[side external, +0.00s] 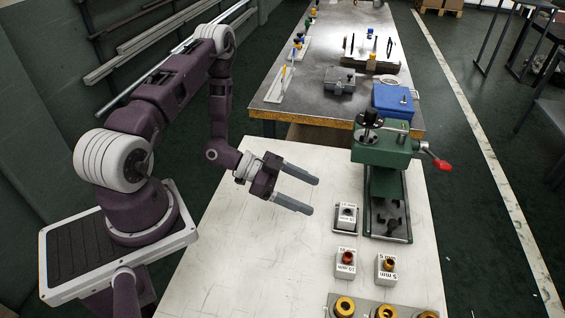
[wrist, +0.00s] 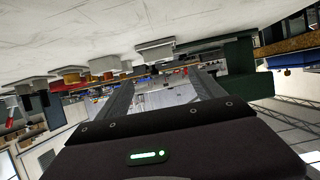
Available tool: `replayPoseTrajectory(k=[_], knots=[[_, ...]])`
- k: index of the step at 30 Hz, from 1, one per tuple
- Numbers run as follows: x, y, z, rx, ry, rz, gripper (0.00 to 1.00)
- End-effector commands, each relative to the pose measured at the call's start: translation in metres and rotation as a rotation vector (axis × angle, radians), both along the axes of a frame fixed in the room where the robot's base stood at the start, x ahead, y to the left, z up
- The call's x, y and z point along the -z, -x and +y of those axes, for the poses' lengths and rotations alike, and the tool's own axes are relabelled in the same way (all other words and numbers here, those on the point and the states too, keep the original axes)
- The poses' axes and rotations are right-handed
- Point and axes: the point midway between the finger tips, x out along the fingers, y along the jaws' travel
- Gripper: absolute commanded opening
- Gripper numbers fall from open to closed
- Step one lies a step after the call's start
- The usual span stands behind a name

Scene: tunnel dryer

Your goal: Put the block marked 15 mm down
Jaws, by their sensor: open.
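Three small pale blocks with dark printed marks stand on the white table (side external: 240,250). One block (side external: 346,214) with a dark top sits on a dark-edged plate in front of the green press. A block with a red-brown top (side external: 345,263) stands nearer the camera. A block with an orange-brown top (side external: 386,268) stands to its right and seems marked 5 mm. The print on the other two is too small to read surely. My gripper (side external: 312,195) is open and empty above the table, left of the blocks. Its fingers also show in the wrist view (wrist: 163,88).
The green press (side external: 385,150) with a red-tipped handle stands behind the blocks. A grey holder with several brass rings (side external: 365,308) lies at the front edge. A dark bench (side external: 300,97) with a blue box (side external: 394,102) stands behind. The table's left half is clear.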

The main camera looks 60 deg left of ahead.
Motion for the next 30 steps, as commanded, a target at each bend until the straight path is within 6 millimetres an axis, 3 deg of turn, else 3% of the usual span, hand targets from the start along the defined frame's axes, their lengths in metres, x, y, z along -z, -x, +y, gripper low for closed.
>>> replayPoseTrajectory(k=[4,7,10,13,16,18,20,21,24,27,30], knots=[[-0.008,-0.019,0.016,-0.004,-0.160,0.042,0.78],[-0.035,-0.044,0.045,-0.067,-0.392,0.116,0.78],[-0.086,-0.056,0.072,-0.206,-0.585,0.193,0.78],[-0.155,-0.045,0.085,-0.398,-0.689,0.263,0.78],[-0.222,-0.004,0.077,-0.595,-0.678,0.339,0.78],[-0.256,0.038,0.060,-0.703,-0.606,0.401,0.78],[-0.276,0.078,0.040,-0.759,-0.523,0.456,0.78],[-0.283,0.104,0.027,-0.777,-0.467,0.494,0.78],[-0.292,0.156,-0.002,-0.780,-0.349,0.575,0.78],[-0.293,0.187,-0.019,-0.760,-0.283,0.627,0.78],[-0.293,0.198,-0.025,-0.751,-0.263,0.649,0.78]])
